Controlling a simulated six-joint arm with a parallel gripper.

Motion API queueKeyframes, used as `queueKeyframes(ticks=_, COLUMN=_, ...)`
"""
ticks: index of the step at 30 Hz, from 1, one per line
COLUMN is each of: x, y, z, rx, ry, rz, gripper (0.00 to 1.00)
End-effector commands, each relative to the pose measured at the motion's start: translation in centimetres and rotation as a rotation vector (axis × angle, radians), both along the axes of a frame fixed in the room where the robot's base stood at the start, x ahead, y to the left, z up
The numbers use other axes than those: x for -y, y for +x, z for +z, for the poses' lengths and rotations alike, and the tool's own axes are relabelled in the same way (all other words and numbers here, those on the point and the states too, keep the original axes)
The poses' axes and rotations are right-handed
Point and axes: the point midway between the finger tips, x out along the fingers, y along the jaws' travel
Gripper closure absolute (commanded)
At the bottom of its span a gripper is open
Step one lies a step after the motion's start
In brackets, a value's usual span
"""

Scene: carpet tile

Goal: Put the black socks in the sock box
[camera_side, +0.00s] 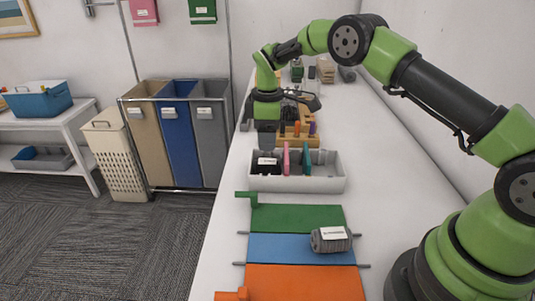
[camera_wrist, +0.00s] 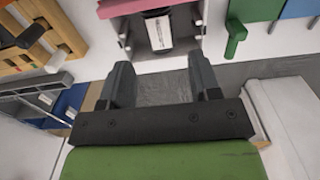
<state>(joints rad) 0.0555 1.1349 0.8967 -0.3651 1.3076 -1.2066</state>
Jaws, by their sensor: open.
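A light grey box (camera_side: 322,185) with pink and teal upright dividers stands on the white table; its rim also shows in the wrist view (camera_wrist: 125,27). A black bundle with a white label, seemingly the black socks (camera_side: 266,168), lies in its left compartment; it also shows at the top of the wrist view (camera_wrist: 158,45). My gripper (camera_side: 266,138) is just beyond the box, near the table's left edge. In the wrist view my gripper (camera_wrist: 163,80) is open, with nothing between its fingers. Its fingertips are hard to make out in the side view.
Green (camera_side: 295,217), blue (camera_side: 275,247) and orange (camera_side: 300,282) panels lie in front of the box. A grey labelled roll (camera_side: 331,239) rests on the blue one. A wooden organizer (camera_side: 297,141) stands behind the box. Hampers (camera_side: 180,135) stand left of the table.

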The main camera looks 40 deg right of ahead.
Motion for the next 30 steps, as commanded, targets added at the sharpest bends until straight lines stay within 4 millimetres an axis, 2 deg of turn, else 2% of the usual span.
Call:
queueKeyframes(ticks=3, x=0.0, y=0.1, z=1.7, rx=0.004, ry=-0.001, rz=0.000, gripper=0.43)
queueKeyframes(ticks=13, x=-0.1, y=-0.1, z=3.4, rx=0.009, ry=0.002, rz=-0.013, gripper=0.43)
queueKeyframes(ticks=17, x=-0.5, y=-0.8, z=6.8, rx=0.056, ry=0.015, rz=-0.085, gripper=0.43)
queueKeyframes(ticks=20, x=-1.1, y=-2.4, z=11.0, rx=0.112, ry=0.040, rz=-0.186, gripper=0.43)
queueKeyframes(ticks=24, x=-2.1, y=-6.1, z=16.4, rx=0.196, ry=0.091, rz=-0.350, gripper=0.43)
queueKeyframes(ticks=27, x=-2.7, y=-9.4, z=19.5, rx=0.252, ry=0.138, rz=-0.466, gripper=0.43)
queueKeyframes(ticks=30, x=-3.3, y=-13.1, z=21.6, rx=0.303, ry=0.192, rz=-0.583, gripper=0.43)
